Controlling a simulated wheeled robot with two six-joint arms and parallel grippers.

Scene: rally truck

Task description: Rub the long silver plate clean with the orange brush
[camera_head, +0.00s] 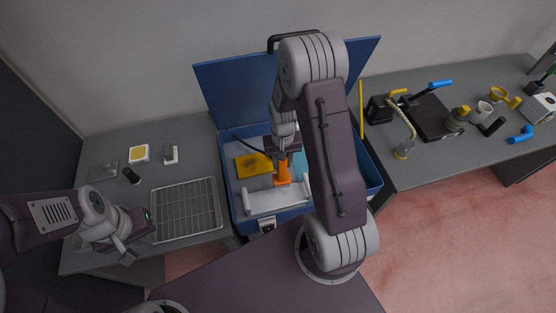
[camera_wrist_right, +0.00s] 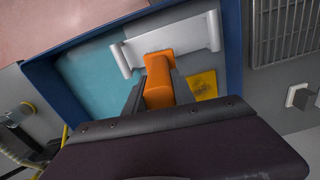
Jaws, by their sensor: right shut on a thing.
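The long silver plate (camera_head: 276,200), pale with raised rolled ends, lies at the front inside the blue case; it also shows in the right wrist view (camera_wrist_right: 195,38). My right gripper (camera_head: 283,163) reaches down into the case and is shut on the orange brush (camera_head: 282,176). In the right wrist view the brush (camera_wrist_right: 158,85) sits between the two fingers, its far end overlapping the plate's edge. I cannot tell whether it touches the plate. My left gripper (camera_head: 133,238) is beside the wire rack, away from the case; its jaw opening is unclear.
The blue case (camera_head: 229,200) has its lid (camera_head: 236,88) raised at the back. A yellow pad (camera_head: 253,165) lies inside it. A wire rack (camera_head: 186,208) lies on the left bench. The right bench holds a black plate (camera_head: 432,118), several tools and cups.

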